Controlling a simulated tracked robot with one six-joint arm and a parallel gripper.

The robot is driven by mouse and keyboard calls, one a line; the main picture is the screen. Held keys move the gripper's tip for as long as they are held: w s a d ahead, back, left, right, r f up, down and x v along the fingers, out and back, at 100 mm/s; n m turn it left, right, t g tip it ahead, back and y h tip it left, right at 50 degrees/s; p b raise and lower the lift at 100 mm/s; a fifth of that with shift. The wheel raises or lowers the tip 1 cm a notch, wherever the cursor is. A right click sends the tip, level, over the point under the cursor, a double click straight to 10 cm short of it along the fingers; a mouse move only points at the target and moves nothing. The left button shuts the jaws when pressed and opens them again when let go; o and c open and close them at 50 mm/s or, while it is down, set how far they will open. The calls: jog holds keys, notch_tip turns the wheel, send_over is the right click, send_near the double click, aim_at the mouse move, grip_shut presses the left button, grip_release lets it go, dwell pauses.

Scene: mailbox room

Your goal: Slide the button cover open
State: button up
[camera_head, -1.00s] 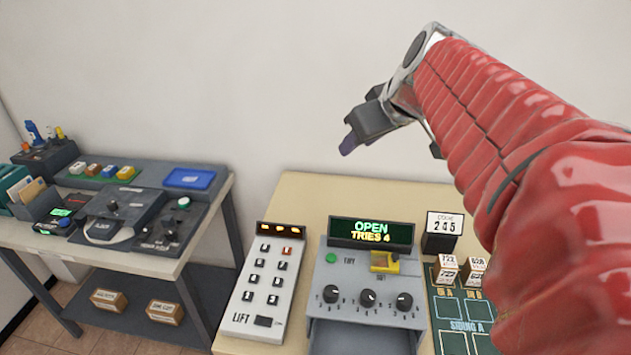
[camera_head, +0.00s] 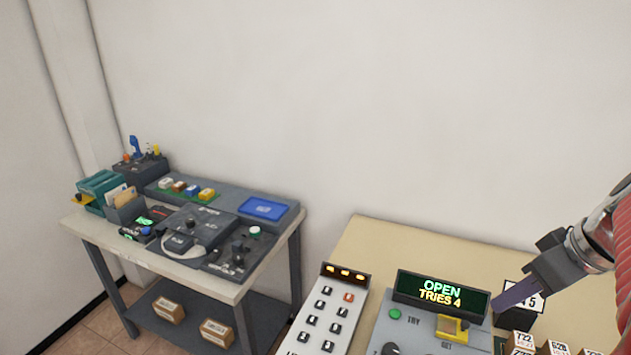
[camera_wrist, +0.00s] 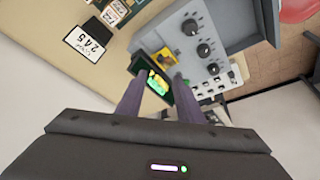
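A yellow cover (camera_head: 452,327) sits on the grey panel box (camera_head: 425,335), right of a round green button (camera_head: 394,314). What lies under it is hard to see. It also shows in the wrist view (camera_wrist: 164,56). My gripper (camera_head: 508,297) is at the right of the head view, above the table, right of the box's display and partly in front of the number card. In the wrist view its two dark fingers (camera_wrist: 157,80) are apart with nothing held between them, on either side of the display. They do not touch the cover.
The display (camera_head: 440,293) reads OPEN, TRIES 4. A white keypad (camera_head: 328,312) stands left of the box. Several small labelled boxes (camera_head: 520,342) stand at right, near the number card (camera_head: 533,303). Another table (camera_head: 218,288) with devices stands at left. The tan tabletop (camera_head: 385,248) behind is clear.

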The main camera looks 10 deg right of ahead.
aim_at(466, 323)
jog(key=x, duration=1.4)
jog(key=shift+r, duration=0.1)
jog(key=shift+c, duration=0.4)
grip_shut()
